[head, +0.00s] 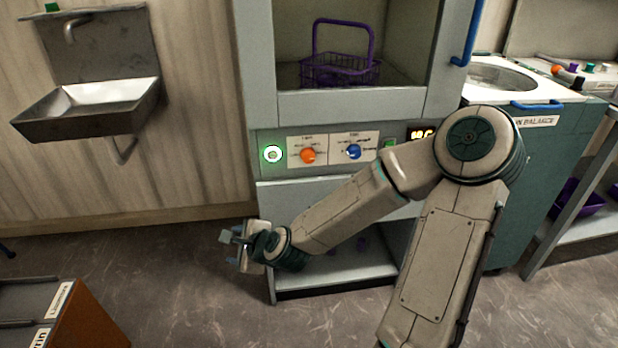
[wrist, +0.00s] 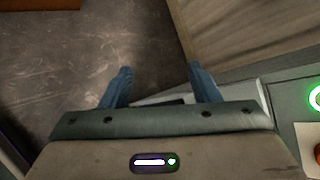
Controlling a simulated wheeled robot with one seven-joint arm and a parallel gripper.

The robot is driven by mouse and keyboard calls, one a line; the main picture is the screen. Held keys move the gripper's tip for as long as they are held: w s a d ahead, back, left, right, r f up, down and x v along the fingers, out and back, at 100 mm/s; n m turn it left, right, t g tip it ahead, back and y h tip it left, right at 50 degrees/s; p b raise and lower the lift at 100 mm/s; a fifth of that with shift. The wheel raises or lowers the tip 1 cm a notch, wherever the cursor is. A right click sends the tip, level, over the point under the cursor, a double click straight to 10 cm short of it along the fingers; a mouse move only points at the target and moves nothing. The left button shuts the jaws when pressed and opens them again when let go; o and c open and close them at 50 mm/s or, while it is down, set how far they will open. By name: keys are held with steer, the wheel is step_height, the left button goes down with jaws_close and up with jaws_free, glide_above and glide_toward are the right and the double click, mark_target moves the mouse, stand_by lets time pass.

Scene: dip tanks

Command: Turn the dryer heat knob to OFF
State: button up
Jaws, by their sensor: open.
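A grey cabinet (head: 259,110) has a control panel with an orange knob (head: 308,155) and a blue knob (head: 353,152). Each knob sits on a pale label plate whose print is too small to read surely, so I cannot tell which one is the heat knob or its setting. The orange knob's edge shows at the right border in the wrist view (wrist: 318,153). My gripper (head: 232,245) is open and empty, below and left of the panel, apart from both knobs. Its two blue fingers show spread in the wrist view (wrist: 159,72).
A lit green ring button (head: 272,154) is left of the orange knob. A display (head: 422,134) is partly behind my arm. A purple basket (head: 340,68) stands in the cabinet. A steel sink (head: 88,105) is at left, a brown box (head: 90,315) at lower left. Floor between is clear.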

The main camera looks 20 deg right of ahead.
steer(key=w+d+r+m+t+h+b, duration=0.3)
steer(key=d+m+t+b, duration=0.2)
steer(key=d+m, duration=0.45)
steer(key=m+t+h+p, duration=0.25)
steer(key=m+h, duration=0.35)
steer(key=m, duration=0.5)
glide_toward(310, 157)
steer(key=b+x, duration=0.2)
steer(key=x, duration=0.7)
steer(key=shift+a, duration=0.1)
steer(key=c, duration=1)
